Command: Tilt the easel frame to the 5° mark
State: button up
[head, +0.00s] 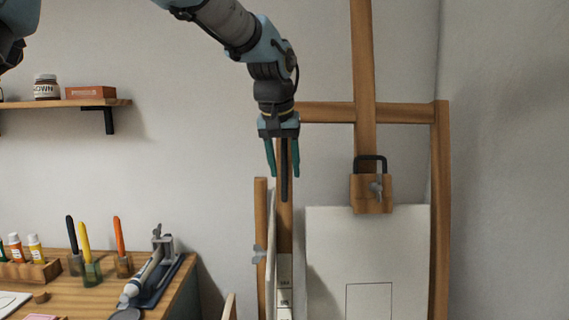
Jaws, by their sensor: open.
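The wooden easel frame (441,200) stands at the right in the head view, with a crossbar and a central mast (364,80). My gripper (283,172) points down, open and empty, in front of the left part of the easel, left of the clamp block. The lower easel is out of view.
A wooden desk (185,295) at lower left holds pens in cups, paint tubes (34,248) and a blue-based tool (160,275). A wall shelf (65,103) with a jar (46,87) and a box (90,92) is at upper left. Grey walls stand behind and at right.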

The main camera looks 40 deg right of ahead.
grip_shut()
dwell(0.4)
dwell(1.1)
